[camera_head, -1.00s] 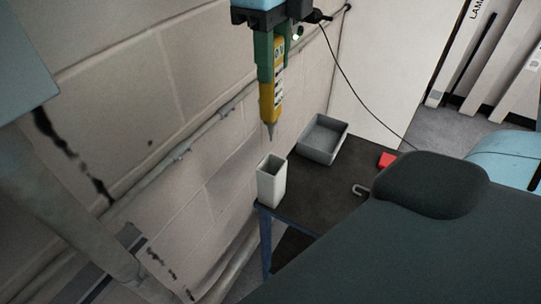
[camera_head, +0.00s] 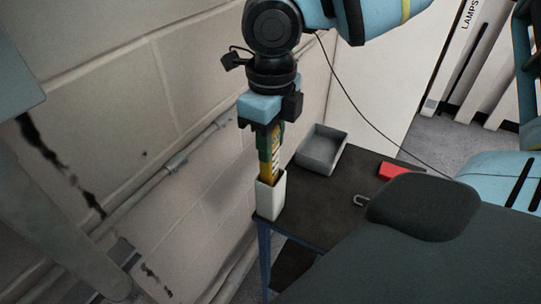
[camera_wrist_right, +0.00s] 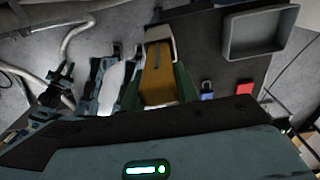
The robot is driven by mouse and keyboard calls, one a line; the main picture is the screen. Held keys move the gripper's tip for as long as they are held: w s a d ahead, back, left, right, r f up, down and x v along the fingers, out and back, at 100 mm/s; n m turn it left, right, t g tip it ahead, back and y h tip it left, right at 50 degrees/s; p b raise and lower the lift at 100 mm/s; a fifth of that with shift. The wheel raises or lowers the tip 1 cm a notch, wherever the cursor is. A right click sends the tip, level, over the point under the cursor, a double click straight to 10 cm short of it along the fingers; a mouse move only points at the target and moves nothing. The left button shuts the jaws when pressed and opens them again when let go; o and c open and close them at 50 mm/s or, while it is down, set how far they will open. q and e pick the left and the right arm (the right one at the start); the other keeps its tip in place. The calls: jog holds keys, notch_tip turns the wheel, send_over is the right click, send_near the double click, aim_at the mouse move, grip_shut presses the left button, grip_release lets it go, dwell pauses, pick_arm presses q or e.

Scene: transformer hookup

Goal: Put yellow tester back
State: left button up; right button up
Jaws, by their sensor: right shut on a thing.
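The holder stands at the table corner by the wall. In the right wrist view the tester (camera_wrist_right: 157,75) points away from the gripper, with the pale holder rim (camera_wrist_right: 160,33) around its far end. My left gripper is not in view.
A grey tray (camera_head: 321,150) stands on the dark table (camera_head: 325,195) behind the holder. A block wall (camera_head: 120,110) runs close on the left. A thin black cable crosses above the table.

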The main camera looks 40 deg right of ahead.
jog(key=shift+f, duration=1.9)
jog(key=shift+s+f, duration=0.1)
jog(key=o, duration=1)
jog(key=shift+f+b, duration=0.3)
jog(key=shift+b, duration=0.1)
jog(key=r, duration=0.5)
jog(key=a+r, duration=0.1)
jog(key=r, duration=0.2)
jog(key=shift+p, duration=0.35)
jog(key=shift+w, duration=0.2)
